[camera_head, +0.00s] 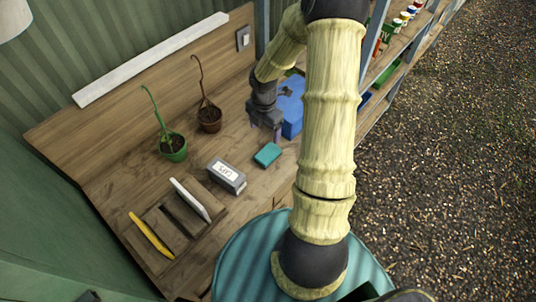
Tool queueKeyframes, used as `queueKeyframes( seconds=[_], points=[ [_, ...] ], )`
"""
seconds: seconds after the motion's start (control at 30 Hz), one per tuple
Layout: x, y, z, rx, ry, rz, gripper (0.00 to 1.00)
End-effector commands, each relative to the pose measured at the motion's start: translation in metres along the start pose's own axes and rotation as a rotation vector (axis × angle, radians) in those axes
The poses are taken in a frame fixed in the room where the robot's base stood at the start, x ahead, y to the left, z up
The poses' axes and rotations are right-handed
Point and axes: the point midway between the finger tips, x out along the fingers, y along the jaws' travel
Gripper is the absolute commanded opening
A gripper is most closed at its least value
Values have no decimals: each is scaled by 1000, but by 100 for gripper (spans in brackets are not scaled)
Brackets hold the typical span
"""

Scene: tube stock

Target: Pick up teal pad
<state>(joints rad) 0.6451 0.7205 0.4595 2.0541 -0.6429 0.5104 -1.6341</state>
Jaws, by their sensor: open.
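The teal pad (267,155) lies flat on the wooden bench, to the right of a grey labelled box. My gripper (266,135) is above and slightly beyond the pad, pointing down with its fingers apart. It looks empty and does not touch the pad. My arm hides part of the bench to the right.
A blue box (291,107) stands just behind and right of my gripper. The grey box (227,175) is left of the pad. A wooden rack (172,228) has a yellow item (151,236) and a white item (191,199).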

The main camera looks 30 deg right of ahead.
Motion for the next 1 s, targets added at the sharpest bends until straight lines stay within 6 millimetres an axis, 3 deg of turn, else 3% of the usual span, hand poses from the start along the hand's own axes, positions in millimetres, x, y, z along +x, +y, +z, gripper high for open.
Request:
queueKeyframes(
  seconds=[0.5,1.0],
  points=[
    [84,-1,0,0,1,-2,78],
    [94,-2,0,2,1,-2,78]
  ],
)
